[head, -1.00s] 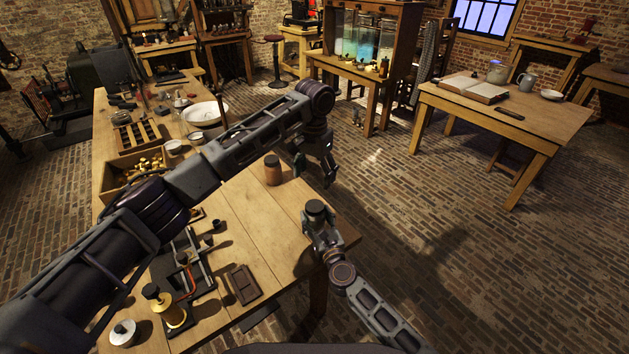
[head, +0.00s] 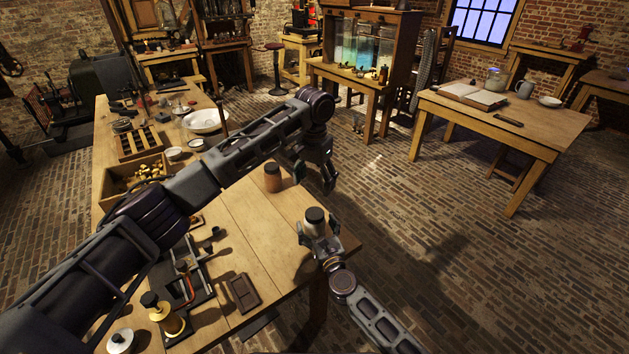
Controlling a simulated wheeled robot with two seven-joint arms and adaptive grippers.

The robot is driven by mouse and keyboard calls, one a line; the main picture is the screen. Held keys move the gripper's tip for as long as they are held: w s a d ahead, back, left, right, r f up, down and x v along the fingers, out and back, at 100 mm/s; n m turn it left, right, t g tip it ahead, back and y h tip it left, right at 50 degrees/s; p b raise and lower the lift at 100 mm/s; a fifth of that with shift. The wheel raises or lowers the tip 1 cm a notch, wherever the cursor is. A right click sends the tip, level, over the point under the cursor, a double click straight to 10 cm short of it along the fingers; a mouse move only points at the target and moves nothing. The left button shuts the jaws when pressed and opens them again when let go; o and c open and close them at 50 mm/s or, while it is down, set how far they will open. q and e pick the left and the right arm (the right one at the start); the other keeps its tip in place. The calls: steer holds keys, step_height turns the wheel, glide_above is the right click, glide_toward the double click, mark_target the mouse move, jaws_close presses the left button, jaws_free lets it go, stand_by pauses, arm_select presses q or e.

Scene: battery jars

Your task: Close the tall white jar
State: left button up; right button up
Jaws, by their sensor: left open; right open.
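A dark tray (head: 243,292), a brass-coloured bottle (head: 165,315) and a small white pot (head: 121,341) are nearer. My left arm crosses over the table (head: 262,245). Bare tabletop lies between the jars and tray.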

steer(key=shift+s, duration=0.15)
steer(key=v, duration=1.1)
steer(key=shift+s, duration=0.3)
steer(key=shift+d+f, duration=0.1)
stand_by(0.5)
